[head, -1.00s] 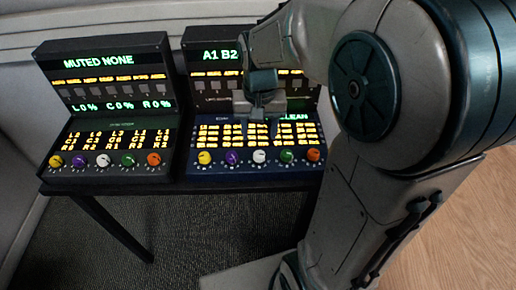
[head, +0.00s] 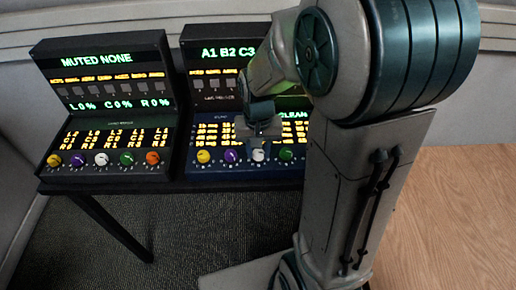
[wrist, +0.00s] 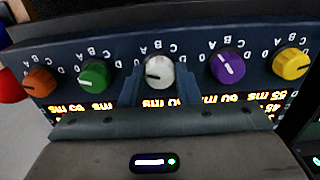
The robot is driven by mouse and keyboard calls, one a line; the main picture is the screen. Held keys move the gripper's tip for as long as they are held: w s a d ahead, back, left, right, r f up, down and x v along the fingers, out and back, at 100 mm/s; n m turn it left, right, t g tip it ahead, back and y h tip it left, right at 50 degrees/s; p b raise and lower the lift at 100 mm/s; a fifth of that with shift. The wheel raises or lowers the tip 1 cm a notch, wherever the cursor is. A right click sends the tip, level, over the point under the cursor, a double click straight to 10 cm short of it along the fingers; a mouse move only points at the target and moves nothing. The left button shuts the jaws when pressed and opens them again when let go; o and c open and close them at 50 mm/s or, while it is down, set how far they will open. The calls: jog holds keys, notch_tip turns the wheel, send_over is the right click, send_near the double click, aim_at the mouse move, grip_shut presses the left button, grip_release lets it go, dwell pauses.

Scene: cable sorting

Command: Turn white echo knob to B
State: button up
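The white echo knob (head: 258,154) is in the knob row of the right console. In the wrist view, which shows the panel upside down, the white knob (wrist: 159,72) has its dark pointer mark toward the left of the picture. Small letters including A, B and C arc along its upper side there. My gripper (head: 259,138) is lowered at the white knob. In the wrist view its two fingers (wrist: 159,86) stand on either side of the knob, with narrow gaps visible. The gripper looks open. Any contact low on the knob is hidden.
A purple knob (wrist: 228,68) and a green knob (wrist: 95,75) flank the white one closely; yellow (wrist: 291,64) and orange (wrist: 39,82) knobs lie farther out. The left console (head: 107,115) stands alongside on the same table. My arm covers the right console's right side.

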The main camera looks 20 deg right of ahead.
aim_at(258, 152)
jog(key=shift+m, duration=0.4)
jog(key=m, duration=0.6)
jog(key=m+p, duration=0.1)
jog(key=m, duration=0.6)
jog(key=shift+m, duration=0.3)
dwell(0.3)
jog(key=o, duration=1)
jog(key=shift+r, duration=0.1)
notch_tip(258, 152, up, 14)
jog(key=shift+f, duration=0.15)
